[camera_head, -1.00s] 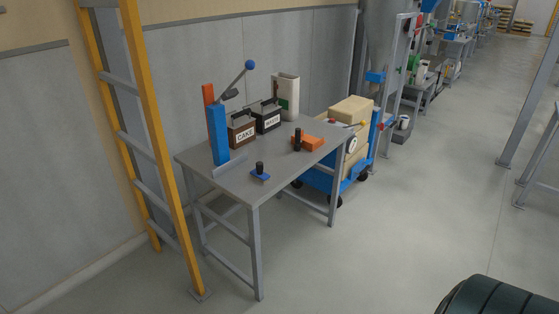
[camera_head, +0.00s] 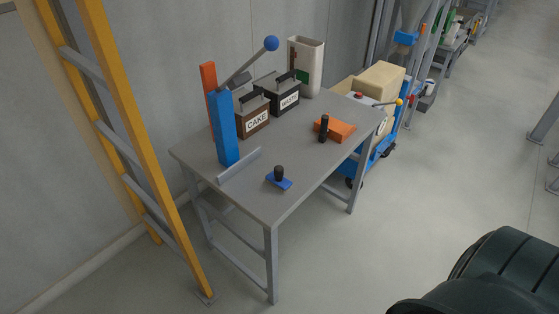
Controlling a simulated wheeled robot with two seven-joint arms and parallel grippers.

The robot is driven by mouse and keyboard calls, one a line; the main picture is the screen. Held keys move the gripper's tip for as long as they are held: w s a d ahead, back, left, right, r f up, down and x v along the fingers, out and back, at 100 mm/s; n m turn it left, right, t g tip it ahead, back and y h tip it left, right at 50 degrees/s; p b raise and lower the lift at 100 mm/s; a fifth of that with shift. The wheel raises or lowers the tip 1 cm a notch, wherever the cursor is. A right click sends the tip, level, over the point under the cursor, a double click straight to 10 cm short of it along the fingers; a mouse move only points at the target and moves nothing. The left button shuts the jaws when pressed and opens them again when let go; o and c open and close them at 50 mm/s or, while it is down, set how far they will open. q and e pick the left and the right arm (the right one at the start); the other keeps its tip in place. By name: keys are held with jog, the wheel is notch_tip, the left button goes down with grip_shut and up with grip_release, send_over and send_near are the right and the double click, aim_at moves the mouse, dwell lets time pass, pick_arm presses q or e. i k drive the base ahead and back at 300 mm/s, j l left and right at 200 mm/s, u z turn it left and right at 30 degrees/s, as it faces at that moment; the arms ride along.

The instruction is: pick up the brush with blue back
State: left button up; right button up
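The brush with blue back (camera_head: 280,182) lies on the grey table (camera_head: 274,207) near its front edge. It has a flat blue back and a dark upright knob handle. My grippers are not in view. A dark rounded shape at the bottom right looks like part of my own body.
A blue and orange lever press (camera_head: 223,127) stands on the table's left side. Boxes marked CAKE (camera_head: 256,121) and WASTE (camera_head: 289,100), a white bin (camera_head: 306,65) and an orange block (camera_head: 340,130) stand behind the brush. A yellow ladder (camera_head: 135,130) is at left. Floor is clear at right.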

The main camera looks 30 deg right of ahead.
aim_at(275, 178)
jog(key=i+l, duration=0.2)
jog(key=l, duration=0.15)
jog(key=i+l, duration=0.15)
jog(key=l, duration=0.2)
jog(key=i+l, duration=0.2)
jog(key=l, duration=0.15)
jog(key=z, duration=0.05)
